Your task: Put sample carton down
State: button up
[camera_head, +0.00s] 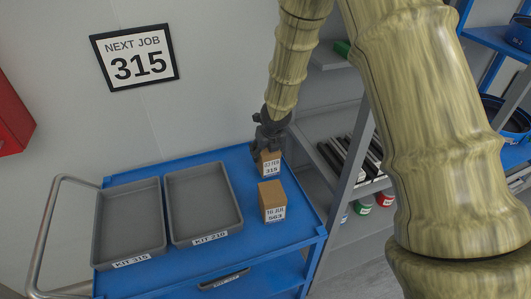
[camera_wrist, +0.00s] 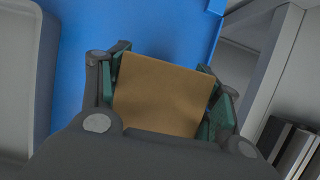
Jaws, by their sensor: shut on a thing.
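My gripper (camera_head: 268,143) is shut on a small brown carton (camera_head: 270,165) with a white label reading 315 on its lower line. The carton is at the far right part of the blue cart top; I cannot tell whether it touches the surface. In the wrist view the brown top of the carton (camera_wrist: 163,95) sits between the green finger pads (camera_wrist: 165,92). A second brown carton (camera_head: 271,195), labelled 563 on its lower line, stands upright on the cart nearer the front, apart from the held one.
The blue cart (camera_head: 262,233) carries two empty grey trays, labelled KIT 315 (camera_head: 128,261) and KIT 210 (camera_head: 206,239), at the left. A wall sign (camera_head: 138,64) reads NEXT JOB 315. A grey shelf (camera_head: 330,60) stands close to the cart's right. Some cart top is free around the cartons.

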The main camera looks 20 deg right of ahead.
jog(key=shift+f, duration=0.65)
jog(key=o, duration=1.5)
jog(key=shift+c, duration=0.2)
jog(key=shift+b+v, duration=0.9)
jog(key=shift+v, duration=5.1)
